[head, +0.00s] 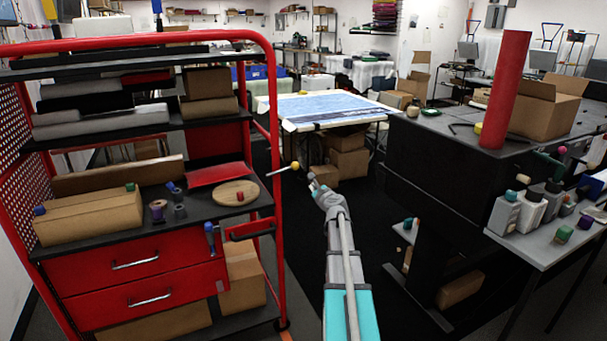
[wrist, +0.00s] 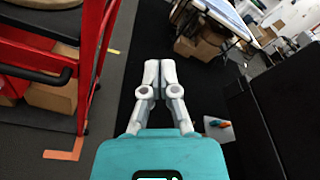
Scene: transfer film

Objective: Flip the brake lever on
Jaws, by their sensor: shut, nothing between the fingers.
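A blue handle-like piece (head: 210,238) shows at the cart's drawer front. No lever shows clearly in the wrist view.
The red cart (head: 275,100) with shelves and boxes stands on the left. A black table (head: 430,150) with a leaning red cylinder (head: 504,90) stands on the right. Cardboard boxes (head: 347,160) sit under a far table. Dark floor lies open between cart and black table.

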